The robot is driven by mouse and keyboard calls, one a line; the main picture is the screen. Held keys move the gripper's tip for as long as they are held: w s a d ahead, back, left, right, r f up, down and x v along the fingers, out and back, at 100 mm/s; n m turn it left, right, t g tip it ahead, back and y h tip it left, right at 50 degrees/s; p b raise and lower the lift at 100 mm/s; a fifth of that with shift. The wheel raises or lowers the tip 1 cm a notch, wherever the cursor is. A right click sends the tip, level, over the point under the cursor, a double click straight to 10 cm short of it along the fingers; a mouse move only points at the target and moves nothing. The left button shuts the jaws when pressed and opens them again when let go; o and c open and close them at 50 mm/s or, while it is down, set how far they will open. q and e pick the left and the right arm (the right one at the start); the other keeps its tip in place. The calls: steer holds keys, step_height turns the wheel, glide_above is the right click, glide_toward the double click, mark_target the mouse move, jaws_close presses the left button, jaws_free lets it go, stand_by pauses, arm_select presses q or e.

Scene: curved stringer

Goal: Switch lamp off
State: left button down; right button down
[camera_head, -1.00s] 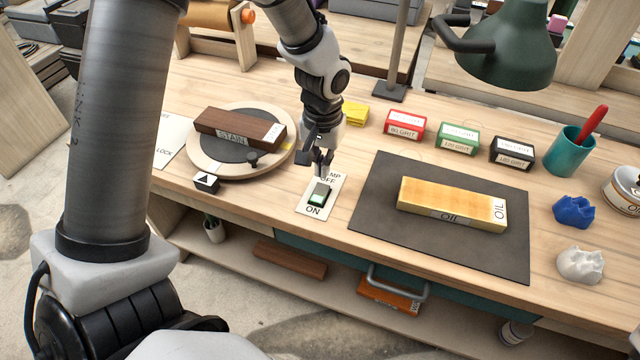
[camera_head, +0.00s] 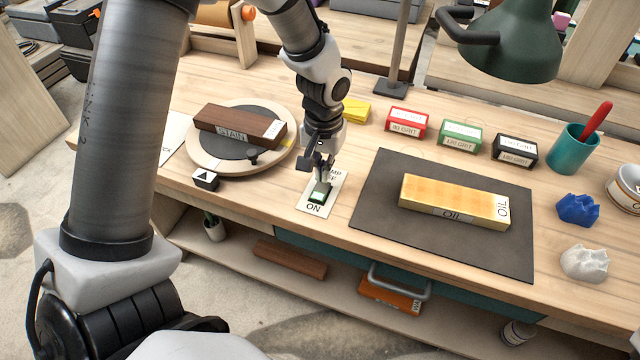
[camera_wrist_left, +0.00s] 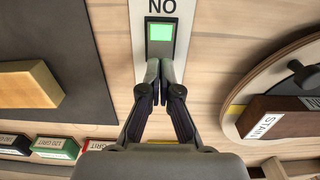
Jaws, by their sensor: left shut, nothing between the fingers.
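The lamp switch (camera_head: 318,196) sits on a white plate (camera_head: 311,208) at the bench's front edge, with ON printed on its near end and OFF text partly hidden at its far end. In the left wrist view the green lit rocker (camera_wrist_left: 160,32) shows just beyond my fingertips. My left gripper (camera_head: 322,180) is shut and empty, pointing down over the far half of the switch; it also shows in the left wrist view (camera_wrist_left: 159,70). I cannot tell whether the tips touch the rocker. The green desk lamp (camera_head: 510,45) hangs at the upper right. My right gripper is not in view.
A dark mat (camera_head: 375,220) with an oil-labelled block (camera_head: 455,200) lies right of the switch. A round turntable (camera_head: 203,160) with a brown stain block (camera_head: 240,126) is on the left. Several grit boxes (camera_head: 460,137) and a teal cup (camera_head: 570,150) stand behind.

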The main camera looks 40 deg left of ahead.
mark_target(323, 185)
arm_select(q)
steer(key=shift+f+b, duration=0.65)
steer(key=shift+f, duration=0.55)
stand_by(0.9)
step_height(323, 185, up, 7)
steer(key=p, duration=0.7)
steer(key=shift+r, duration=0.15)
stand_by(0.3)
